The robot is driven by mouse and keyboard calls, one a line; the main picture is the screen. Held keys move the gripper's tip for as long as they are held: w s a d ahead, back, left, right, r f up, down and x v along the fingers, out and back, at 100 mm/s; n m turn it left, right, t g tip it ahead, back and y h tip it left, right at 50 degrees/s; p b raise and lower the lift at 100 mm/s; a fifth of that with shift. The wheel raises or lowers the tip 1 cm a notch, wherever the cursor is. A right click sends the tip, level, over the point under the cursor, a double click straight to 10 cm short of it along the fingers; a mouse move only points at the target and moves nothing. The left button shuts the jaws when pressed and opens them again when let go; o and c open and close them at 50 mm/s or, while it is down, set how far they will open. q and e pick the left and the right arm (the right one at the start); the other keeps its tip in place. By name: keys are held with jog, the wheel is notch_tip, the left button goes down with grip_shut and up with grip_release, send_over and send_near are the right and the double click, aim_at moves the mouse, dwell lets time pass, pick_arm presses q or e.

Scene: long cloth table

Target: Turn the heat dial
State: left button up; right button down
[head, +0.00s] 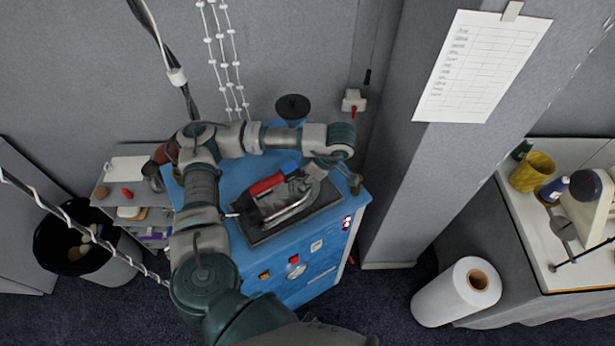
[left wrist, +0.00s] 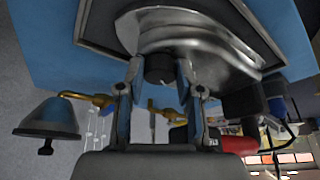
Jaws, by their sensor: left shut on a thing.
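A steam iron with a red-and-black handle and a grey metal body (head: 292,214) rests on a dark pad (head: 258,238) on top of a blue cabinet (head: 268,272). In the left wrist view the iron's metal body (left wrist: 190,35) fills the top. A small dark round knob (left wrist: 160,70), seemingly the heat dial, sits under its edge. My left gripper (left wrist: 160,76) has its fingers on both sides of this knob and is shut on it. In the head view the left gripper (head: 304,182) is over the iron, and the dial is hidden. My right gripper is not in view.
The cabinet's front has buttons and a gauge (head: 294,271). A bin (head: 112,270) and a cluttered shelf stand at left. A grey pillar (head: 400,190) rises at right. A white roll (head: 440,298) lies on the floor beside the cloth-covered table.

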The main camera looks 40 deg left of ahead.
pick_arm(q)
jog(key=o, duration=1.1)
jog(key=shift+o, duration=0.2)
jog(key=shift+r, duration=0.1)
jog(key=v, duration=1.2)
jog(key=shift+w, duration=0.1)
